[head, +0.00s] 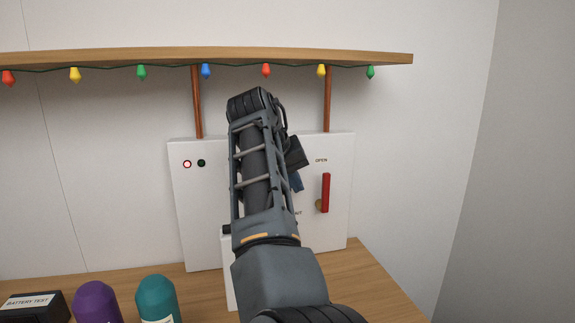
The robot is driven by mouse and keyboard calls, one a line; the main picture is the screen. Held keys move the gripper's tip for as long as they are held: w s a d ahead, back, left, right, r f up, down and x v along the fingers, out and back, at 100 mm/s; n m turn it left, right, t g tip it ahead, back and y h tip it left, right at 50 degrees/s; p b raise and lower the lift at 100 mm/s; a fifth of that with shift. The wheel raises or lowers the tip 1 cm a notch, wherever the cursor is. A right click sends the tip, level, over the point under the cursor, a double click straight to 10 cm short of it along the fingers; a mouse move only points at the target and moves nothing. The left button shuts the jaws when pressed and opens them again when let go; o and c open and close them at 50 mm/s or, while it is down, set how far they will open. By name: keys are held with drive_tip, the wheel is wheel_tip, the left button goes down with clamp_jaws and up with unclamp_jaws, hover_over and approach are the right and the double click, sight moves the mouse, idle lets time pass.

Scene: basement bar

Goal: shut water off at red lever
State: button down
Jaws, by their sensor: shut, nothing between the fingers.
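The red lever (325,193) is on the right part of a white panel (335,147). It stands upright, its upper end below the word OPEN. A brass-coloured pivot (319,206) shows at its lower left. Another label left of the pivot is mostly hidden by my arm. My gripper (297,183) is mostly hidden behind my arm; only a dark block and a bluish tip show at the arm's right edge. It looks shut and empty, left of the lever, with a visible gap between them in the picture. Depth is hard to judge.
Copper pipes (197,103) run from the panel up to a wooden shelf (230,56) strung with coloured bulbs. A partly hidden white object (229,275) stands before the panel. A purple bottle (97,303), a teal bottle (157,298) and a BATTERY TEST box (32,305) stand front left.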

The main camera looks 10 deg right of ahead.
sight(326, 193)
drive_tip(key=shift+w+d+f+p, duration=0.1)
drive_tip(key=shift+d+f+p, duration=0.1)
drive_tip(key=shift+d, duration=0.55)
drive_tip(key=shift+w+d+f+p, duration=0.1)
drive_tip(key=shift+d+f+p, duration=0.1)
drive_tip(key=shift+d, duration=0.6)
drive_tip(key=shift+d+f+p, duration=0.1)
drive_tip(key=shift+d+p, duration=0.1)
drive_tip(key=shift+d, duration=0.55)
